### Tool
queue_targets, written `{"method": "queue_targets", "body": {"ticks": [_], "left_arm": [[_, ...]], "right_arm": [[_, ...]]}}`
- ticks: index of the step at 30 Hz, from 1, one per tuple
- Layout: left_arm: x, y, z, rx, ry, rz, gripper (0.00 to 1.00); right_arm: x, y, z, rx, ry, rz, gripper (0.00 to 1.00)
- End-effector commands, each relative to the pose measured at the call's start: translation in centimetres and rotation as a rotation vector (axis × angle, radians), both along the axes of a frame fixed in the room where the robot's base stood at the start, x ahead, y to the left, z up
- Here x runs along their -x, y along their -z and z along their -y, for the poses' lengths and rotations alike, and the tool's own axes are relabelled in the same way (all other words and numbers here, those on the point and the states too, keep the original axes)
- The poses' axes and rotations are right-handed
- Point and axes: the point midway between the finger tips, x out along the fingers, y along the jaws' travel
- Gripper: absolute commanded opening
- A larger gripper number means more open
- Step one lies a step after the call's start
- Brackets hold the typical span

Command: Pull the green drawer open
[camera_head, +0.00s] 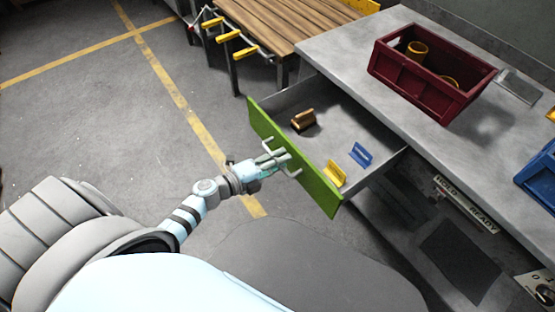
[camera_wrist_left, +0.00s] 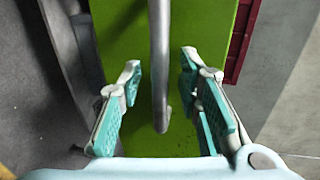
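The drawer with the green front (camera_head: 318,186) stands well out from the grey workbench, its grey inside (camera_head: 340,110) showing. The green front also fills the middle of the left wrist view (camera_wrist_left: 115,45). Its metal bar handle (camera_wrist_left: 159,50) runs between the fingers of my left gripper (camera_wrist_left: 160,75). The teal finger pads are apart, with a gap on each side of the bar. In the head view, my left gripper (camera_head: 277,160) is at the front, hiding the handle's middle. My right gripper is not in view.
The drawer holds a brown part (camera_head: 302,120), a yellow part (camera_head: 334,174) and a blue part (camera_head: 361,154). A dark red crate (camera_head: 424,88) stands on the workbench (camera_head: 345,45). A wooden table (camera_head: 290,22) with yellow-ended bars is behind. Floor left of the drawer is clear.

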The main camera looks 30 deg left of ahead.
Motion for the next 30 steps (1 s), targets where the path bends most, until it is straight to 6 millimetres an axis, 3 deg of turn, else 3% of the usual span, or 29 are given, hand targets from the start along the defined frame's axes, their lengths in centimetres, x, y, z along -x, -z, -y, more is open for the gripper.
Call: {"method": "queue_targets", "body": {"ticks": [5,16,20,30], "left_arm": [[1.3,-0.2,-0.7,-0.003,-0.001,-0.002,0.31],[9.5,-2.1,-4.7,-0.001,0.002,-0.004,0.31],[10.4,-2.4,-5.2,0.000,0.001,-0.001,0.31],[10.5,-2.4,-5.2,0.000,0.000,0.000,0.31]], "right_arm": [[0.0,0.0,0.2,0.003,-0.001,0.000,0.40],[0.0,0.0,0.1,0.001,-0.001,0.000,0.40],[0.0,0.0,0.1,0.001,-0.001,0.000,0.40],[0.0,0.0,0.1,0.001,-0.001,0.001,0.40]]}}
